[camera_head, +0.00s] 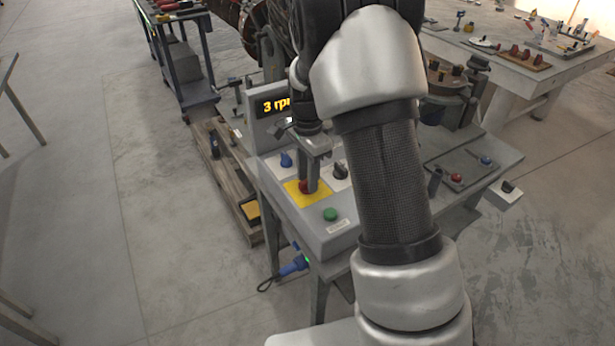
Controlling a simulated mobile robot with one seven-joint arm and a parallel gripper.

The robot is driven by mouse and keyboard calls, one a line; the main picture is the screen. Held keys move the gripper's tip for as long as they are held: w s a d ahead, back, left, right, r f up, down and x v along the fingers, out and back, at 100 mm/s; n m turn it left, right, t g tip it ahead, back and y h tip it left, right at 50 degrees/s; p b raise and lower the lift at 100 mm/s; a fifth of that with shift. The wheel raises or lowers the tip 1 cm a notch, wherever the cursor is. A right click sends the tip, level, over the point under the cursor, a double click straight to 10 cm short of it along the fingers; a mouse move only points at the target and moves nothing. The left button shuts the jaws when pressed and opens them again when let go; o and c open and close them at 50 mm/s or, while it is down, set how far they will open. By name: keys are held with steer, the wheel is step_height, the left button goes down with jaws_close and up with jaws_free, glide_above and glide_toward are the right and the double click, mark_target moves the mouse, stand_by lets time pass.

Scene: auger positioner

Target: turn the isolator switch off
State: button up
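My gripper (312,186) points down at the grey control box (329,241), its fingers together as one narrow bar. The tip is over or against the red button (304,187) on a yellow plate (293,196); I cannot tell if they touch. A blue knob (286,159) is behind left of it, and a black knob (341,171) on a white plate just right of it, partly hidden. A green button (330,214) is in front. Another black knob (508,187) sits on a small box at the right edge of the bench. No readable label shows which knob is the isolator switch.
A lit display (270,105) stands behind the control box. A red knob (456,177) and a blue knob (486,161) sit on the right panel. My arm hides the middle.

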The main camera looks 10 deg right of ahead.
steer(key=shift+f, duration=0.1)
jaws_close()
steer(key=shift+n, duration=0.4)
steer(key=n, duration=0.3)
steer(key=shift+n, duration=0.4)
steer(key=n, duration=0.4)
steer(key=shift+n, duration=0.3)
steer(key=n, duration=0.4)
steer(key=n+p, duration=0.1)
steer(key=n, duration=0.3)
steer(key=shift+n, duration=0.3)
